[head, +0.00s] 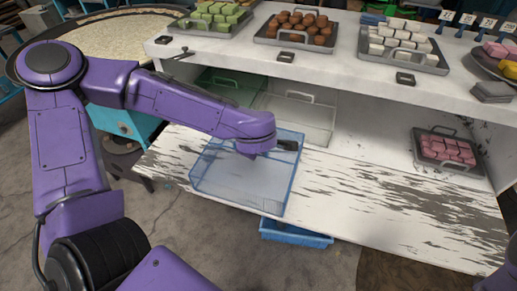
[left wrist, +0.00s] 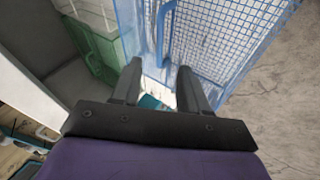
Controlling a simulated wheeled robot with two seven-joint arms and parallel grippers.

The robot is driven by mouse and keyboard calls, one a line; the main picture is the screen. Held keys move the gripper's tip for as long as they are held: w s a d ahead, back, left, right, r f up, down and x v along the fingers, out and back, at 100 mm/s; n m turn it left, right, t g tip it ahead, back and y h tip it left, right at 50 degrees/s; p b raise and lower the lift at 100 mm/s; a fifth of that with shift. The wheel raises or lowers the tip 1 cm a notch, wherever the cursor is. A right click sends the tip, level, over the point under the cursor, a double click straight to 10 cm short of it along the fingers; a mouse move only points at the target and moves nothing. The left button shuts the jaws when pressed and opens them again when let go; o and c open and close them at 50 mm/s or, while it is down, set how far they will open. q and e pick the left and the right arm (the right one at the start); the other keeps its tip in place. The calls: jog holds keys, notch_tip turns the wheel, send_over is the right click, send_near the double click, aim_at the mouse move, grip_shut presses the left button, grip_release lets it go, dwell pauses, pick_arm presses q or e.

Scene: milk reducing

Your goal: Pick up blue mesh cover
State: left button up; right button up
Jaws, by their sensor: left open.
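The blue mesh cover (head: 240,184) is a see-through blue box shape on the white worn lower shelf, at its front left edge. My left gripper (head: 288,146) is over the cover's top right part. In the left wrist view the blue mesh (left wrist: 225,35) fills the upper right, and its upright blue handle (left wrist: 165,35) shows just beyond the gap between the open fingers of my left gripper (left wrist: 158,78). The fingers are apart and I see no grip on the handle. My right gripper is out of view.
A green cover (head: 232,88) and a clear cover (head: 300,115) stand behind on the shelf. A tray of pink pieces (head: 447,152) is at the right. The upper counter (head: 330,60) with several trays overhangs. The lower shelf's front right is clear.

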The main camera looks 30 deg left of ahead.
pick_arm(q)
jog(key=p+x, duration=0.1)
jog(key=x, duration=0.8)
jog(key=shift+w+a+f, duration=0.15)
jog(key=shift+a+f, duration=0.1)
jog(key=shift+a, duration=0.05)
grip_shut()
dwell(0.9)
